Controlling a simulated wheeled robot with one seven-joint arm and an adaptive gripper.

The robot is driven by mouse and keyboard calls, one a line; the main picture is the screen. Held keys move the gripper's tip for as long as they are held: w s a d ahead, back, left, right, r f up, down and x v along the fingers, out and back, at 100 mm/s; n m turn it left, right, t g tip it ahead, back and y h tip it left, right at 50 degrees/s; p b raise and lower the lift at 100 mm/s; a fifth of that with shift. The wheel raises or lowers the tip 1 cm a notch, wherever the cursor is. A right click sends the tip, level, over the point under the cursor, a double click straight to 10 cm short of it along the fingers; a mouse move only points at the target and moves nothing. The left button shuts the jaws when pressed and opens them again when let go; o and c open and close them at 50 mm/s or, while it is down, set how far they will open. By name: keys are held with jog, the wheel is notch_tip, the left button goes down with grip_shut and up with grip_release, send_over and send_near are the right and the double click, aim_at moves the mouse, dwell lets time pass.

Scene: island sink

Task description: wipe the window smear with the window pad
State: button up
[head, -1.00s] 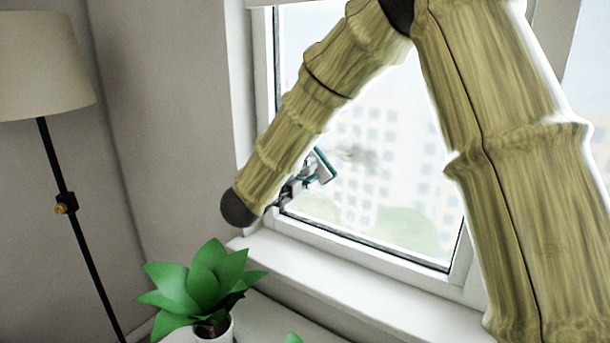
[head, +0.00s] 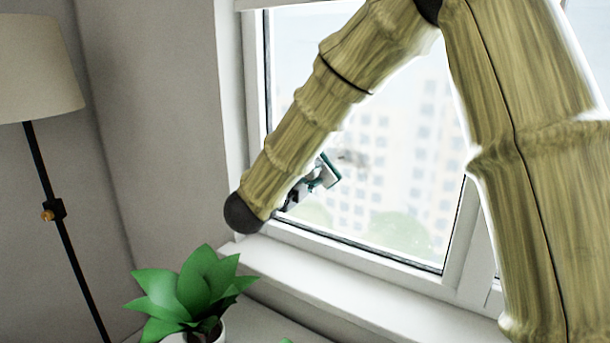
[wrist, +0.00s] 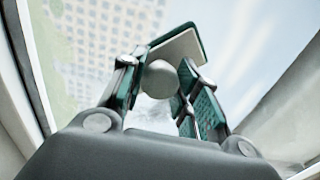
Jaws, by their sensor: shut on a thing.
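The window pad (head: 330,171) is a small flat pad with a teal edge. In the wrist view the pad (wrist: 180,47) has a pale face and a round, light knob (wrist: 161,79) between my fingers. My gripper (head: 302,187) is shut on the knob, with the pad tilted beyond the fingertips. The window smear (head: 352,157) is a faint grey smudge on the glass, just right of the pad in the head view. I cannot tell whether the pad touches the glass.
The white window sill (head: 330,295) runs below the glass. A green potted plant (head: 190,295) stands at the lower left, near the sill. A floor lamp (head: 40,75) stands at the far left. The window frame (head: 255,100) borders the glass on the left.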

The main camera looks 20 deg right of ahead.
jog(key=shift+s+d+b, duration=0.35)
jog(key=shift+s+d, duration=0.15)
jog(key=shift+s, duration=0.2)
jog(key=shift+s+d+b, duration=0.3)
jog(key=shift+s+d, duration=0.15)
jog(key=shift+s, duration=0.2)
jog(key=s+d+b, duration=0.3)
jog(key=s+d, duration=0.3)
jog(key=s, duration=0.2)
jog(key=shift+d+r, duration=0.15)
jog(key=shift+d, duration=0.15)
dwell(0.3)
jog(key=shift+r+p, duration=0.35)
jog(key=shift+r, duration=0.65)
jog(key=shift+w+a+b, duration=0.45)
jog(key=shift+w+a, duration=0.65)
jog(key=shift+w, duration=0.05)
jog(key=shift+c, duration=0.2)
jog(key=w+a+r+b, duration=0.1)
jog(key=w+a+r, duration=0.1)
jog(key=w+a, duration=0.6)
jog(key=w, duration=0.3)
jog(key=shift+w+a+r+b, duration=0.15)
jog(key=shift+a+b, duration=0.1)
jog(key=shift+b, duration=0.1)
dwell(0.7)
